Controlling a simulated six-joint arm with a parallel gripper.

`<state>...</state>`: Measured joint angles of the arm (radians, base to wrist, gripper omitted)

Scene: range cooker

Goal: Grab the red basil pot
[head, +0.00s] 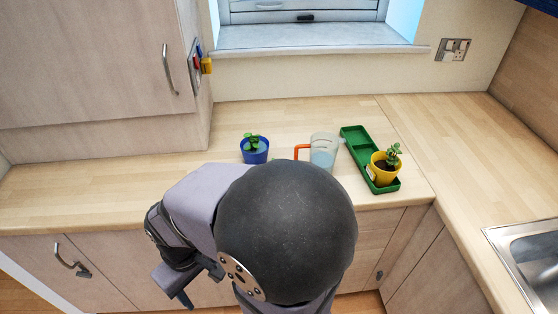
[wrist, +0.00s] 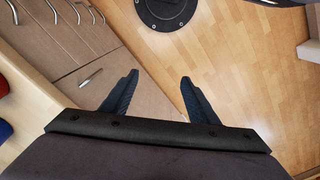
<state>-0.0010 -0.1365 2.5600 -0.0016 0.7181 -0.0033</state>
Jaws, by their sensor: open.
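My gripper (wrist: 160,80) is open and empty in the wrist view, its two dark fingers apart over the cabinet fronts and floor. A red object (wrist: 4,131) is cut off at the left edge of the wrist view, on the worktop. It may be the red basil pot, but no plant shows there. In the head view no red pot shows; my arm covers the worktop's middle front. A blue pot (head: 256,153) with a green plant stands left of centre. A yellow pot (head: 383,174) with a plant stands in the front part of a green tray (head: 357,141).
A clear jug (head: 323,152) with an orange handle stands between the blue pot and green tray. A sink (head: 530,250) is at the right. Cabinet handles (wrist: 90,77) stick out below the worktop. The worktop's left part is clear.

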